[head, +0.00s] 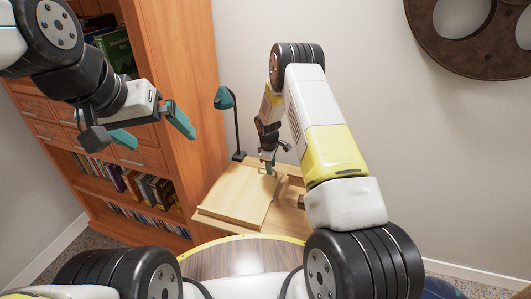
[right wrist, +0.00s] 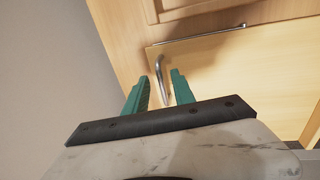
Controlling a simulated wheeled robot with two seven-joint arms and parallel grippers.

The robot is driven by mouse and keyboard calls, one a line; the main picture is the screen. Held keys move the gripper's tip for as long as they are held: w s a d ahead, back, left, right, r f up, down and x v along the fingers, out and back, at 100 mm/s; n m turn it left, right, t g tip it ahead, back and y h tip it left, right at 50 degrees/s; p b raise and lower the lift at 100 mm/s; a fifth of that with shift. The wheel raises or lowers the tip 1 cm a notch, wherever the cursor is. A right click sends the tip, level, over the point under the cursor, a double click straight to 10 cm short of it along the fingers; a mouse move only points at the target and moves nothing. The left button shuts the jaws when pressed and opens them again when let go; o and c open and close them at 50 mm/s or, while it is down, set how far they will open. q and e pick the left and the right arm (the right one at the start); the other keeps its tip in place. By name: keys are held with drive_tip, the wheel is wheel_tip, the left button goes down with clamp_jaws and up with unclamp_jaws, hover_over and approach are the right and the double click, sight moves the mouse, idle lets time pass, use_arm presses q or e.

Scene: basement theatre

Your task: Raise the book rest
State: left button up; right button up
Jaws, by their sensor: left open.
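The book rest (head: 238,195) is a light wooden panel that looks flat on the small desk (head: 213,222) in the head view. In the right wrist view the panel (right wrist: 245,70) fills the upper right, with a bent metal handle (right wrist: 161,78) near its left end. My right gripper (head: 268,166) is low over the panel's far right part. Its teal fingers (right wrist: 161,84) are apart, with the handle showing between them and a gap visible; I cannot tell whether they touch it. My left gripper (head: 153,130) is open and empty, raised in front of the bookcase.
A tall wooden bookcase (head: 180,60) with books and drawers stands left of the desk. A teal desk lamp (head: 225,98) stands at the desk's back left corner. A film reel (head: 465,35) hangs on the wall.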

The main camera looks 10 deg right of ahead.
drive_tip(key=shift+c, duration=0.2)
clamp_jaws()
idle(1.2)
